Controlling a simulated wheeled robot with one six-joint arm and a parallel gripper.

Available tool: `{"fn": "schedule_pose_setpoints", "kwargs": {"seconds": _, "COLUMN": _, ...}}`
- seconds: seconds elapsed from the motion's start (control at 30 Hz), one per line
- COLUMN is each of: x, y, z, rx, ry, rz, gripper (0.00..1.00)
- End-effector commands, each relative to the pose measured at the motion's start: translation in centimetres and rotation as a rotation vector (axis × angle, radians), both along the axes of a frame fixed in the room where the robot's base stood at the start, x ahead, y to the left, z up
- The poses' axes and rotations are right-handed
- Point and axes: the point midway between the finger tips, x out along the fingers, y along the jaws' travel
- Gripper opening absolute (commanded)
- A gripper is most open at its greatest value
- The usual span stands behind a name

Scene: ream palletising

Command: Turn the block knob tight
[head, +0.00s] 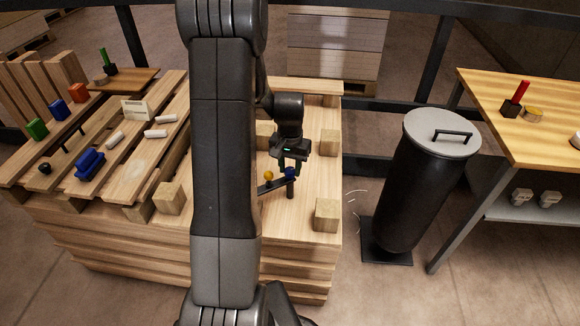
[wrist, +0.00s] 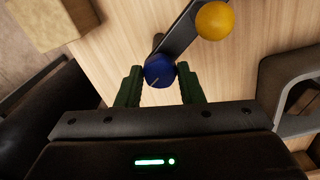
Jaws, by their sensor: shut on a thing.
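A dark bar (head: 271,187) stands over the wooden pallet top on a short post. It carries a blue knob (head: 290,174) at its right end and a yellow ball (head: 268,176). In the wrist view the blue knob (wrist: 158,70) has a pale line on its face and the yellow ball (wrist: 214,20) sits further along the bar (wrist: 181,36). My gripper (head: 291,168) points down over the knob. Its green fingers are shut on the blue knob, one on each side, as the wrist view (wrist: 160,75) shows.
Wooden blocks stand around the bar, one at front right (head: 327,214) and one at back right (head: 330,141). A slatted pallet top at left holds coloured blocks and a blue tool (head: 90,163). A black bin (head: 410,190) and a wooden table (head: 530,130) stand at right.

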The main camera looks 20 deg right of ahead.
Motion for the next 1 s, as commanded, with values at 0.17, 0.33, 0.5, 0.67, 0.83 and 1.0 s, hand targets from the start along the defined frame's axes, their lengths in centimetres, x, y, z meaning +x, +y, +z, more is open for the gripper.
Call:
{"fn": "schedule_pose_setpoints", "kwargs": {"seconds": 0.17, "x": 0.08, "y": -0.05, "z": 0.1, "rx": -0.001, "ry": -0.003, "rz": -0.163, "gripper": 0.11}}
{"fn": "schedule_pose_setpoints", "kwargs": {"seconds": 0.33, "x": 0.09, "y": -0.05, "z": 0.11, "rx": -0.002, "ry": -0.003, "rz": -0.309, "gripper": 0.11}}
{"fn": "schedule_pose_setpoints", "kwargs": {"seconds": 0.5, "x": 0.09, "y": -0.06, "z": 0.11, "rx": -0.002, "ry": -0.003, "rz": -0.428, "gripper": 0.11}}
{"fn": "schedule_pose_setpoints", "kwargs": {"seconds": 0.67, "x": 0.09, "y": -0.08, "z": 0.12, "rx": -0.002, "ry": -0.003, "rz": -0.509, "gripper": 0.11}}
{"fn": "schedule_pose_setpoints", "kwargs": {"seconds": 0.83, "x": 0.1, "y": -0.08, "z": 0.13, "rx": -0.002, "ry": -0.003, "rz": -0.562, "gripper": 0.11}}
{"fn": "schedule_pose_setpoints", "kwargs": {"seconds": 1.0, "x": 0.1, "y": -0.08, "z": 0.13, "rx": -0.002, "ry": -0.004, "rz": -0.586, "gripper": 0.11}}
